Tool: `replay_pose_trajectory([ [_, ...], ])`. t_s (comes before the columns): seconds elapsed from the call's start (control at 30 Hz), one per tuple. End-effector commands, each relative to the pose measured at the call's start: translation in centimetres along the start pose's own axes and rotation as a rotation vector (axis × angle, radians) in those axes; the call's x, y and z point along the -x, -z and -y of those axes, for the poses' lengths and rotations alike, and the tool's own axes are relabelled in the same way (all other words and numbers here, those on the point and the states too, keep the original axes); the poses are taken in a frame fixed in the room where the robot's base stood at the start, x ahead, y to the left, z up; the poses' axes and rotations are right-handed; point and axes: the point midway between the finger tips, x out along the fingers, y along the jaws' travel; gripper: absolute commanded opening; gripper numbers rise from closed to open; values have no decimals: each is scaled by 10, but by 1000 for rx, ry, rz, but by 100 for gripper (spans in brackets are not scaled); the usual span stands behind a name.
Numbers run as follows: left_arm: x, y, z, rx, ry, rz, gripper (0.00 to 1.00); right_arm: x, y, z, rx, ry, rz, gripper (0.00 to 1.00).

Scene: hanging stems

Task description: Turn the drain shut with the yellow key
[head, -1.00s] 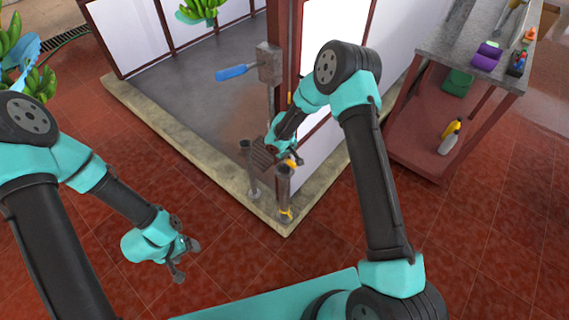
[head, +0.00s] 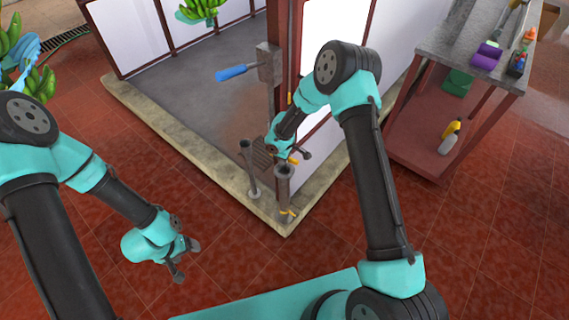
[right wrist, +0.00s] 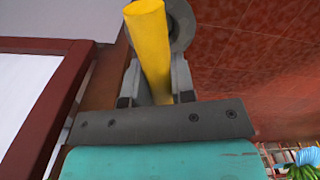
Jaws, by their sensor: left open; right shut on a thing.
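The yellow key shows in the right wrist view as a yellow bar (right wrist: 150,45) between the two grey fingers. My right gripper (right wrist: 155,85) is shut on it. In the head view this gripper (head: 299,156) is just above the near grey upright pipe (head: 283,187), with a small bit of yellow (head: 292,160) at its fingers. A round grey rim (right wrist: 182,22) lies behind the bar in the wrist view; whether they touch is unclear. A small yellow piece (head: 288,212) shows at the pipe's foot. My left gripper (head: 186,260) is open and empty over the tiles.
A second grey pipe (head: 249,168) stands close by, beside a floor grate. A stone kerb (head: 195,160) edges the grey basin. A shelf table (head: 430,45) with bottles stands right. Bananas hang at upper left.

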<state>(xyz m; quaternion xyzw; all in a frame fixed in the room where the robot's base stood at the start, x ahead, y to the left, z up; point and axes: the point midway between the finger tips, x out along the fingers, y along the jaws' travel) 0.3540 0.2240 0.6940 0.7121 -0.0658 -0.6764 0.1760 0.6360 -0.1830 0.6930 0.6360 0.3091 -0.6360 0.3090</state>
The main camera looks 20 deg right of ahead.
Motion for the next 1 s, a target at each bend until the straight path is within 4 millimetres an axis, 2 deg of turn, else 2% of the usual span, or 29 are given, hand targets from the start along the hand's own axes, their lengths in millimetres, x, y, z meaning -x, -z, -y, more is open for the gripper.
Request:
replay_pose_trajectory([
  [0.1,0,0,0,0,0,0,72,0,0,0,4,-1,0,0],
  [0.13,0,0,0,0,0,0,72,0,0,0,4,-1,0,25],
  [0.4,0,0,0,0,0,0,72,0,0,0,1,0,0,51],
  [0.57,0,0,0,0,0,0,72,0,0,0,0,0,0,53],
  [0.8,0,0,0,0,0,0,72,0,0,0,0,0,0,72],
  [1.0,0,0,0,0,0,0,72,0,0,0,0,0,0,72],
])
